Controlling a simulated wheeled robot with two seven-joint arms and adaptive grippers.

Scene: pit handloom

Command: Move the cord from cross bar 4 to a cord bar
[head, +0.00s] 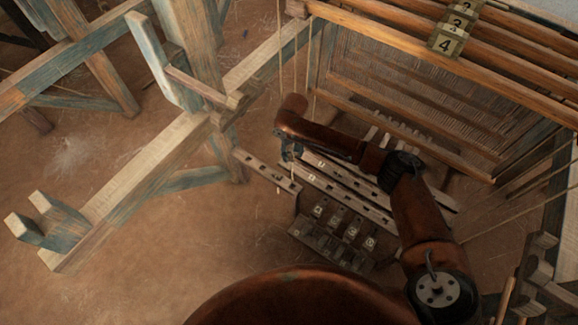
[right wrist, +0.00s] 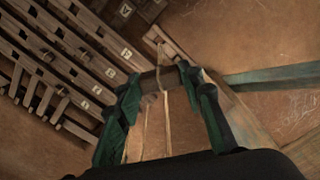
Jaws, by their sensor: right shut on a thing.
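My right gripper (head: 290,152) is low over the slatted bars; in the right wrist view its fingers (right wrist: 160,80) are closed around a thin pale cord (right wrist: 148,125). The cord shows as strands running down the picture from the fingertips, and a strand also shows beyond them towards a holed wooden bar (right wrist: 172,42). That bar shows in the head view (head: 266,171), left of the gripper. I cannot tell whether the cord is attached to it. Several parallel holed bars with number tags (head: 350,190) lie to the right; their numbers are too small to read surely. My left gripper is out of view.
A wooden beam frame (head: 135,185) stands at left. Bare earth floor (head: 180,240) is clear at lower left.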

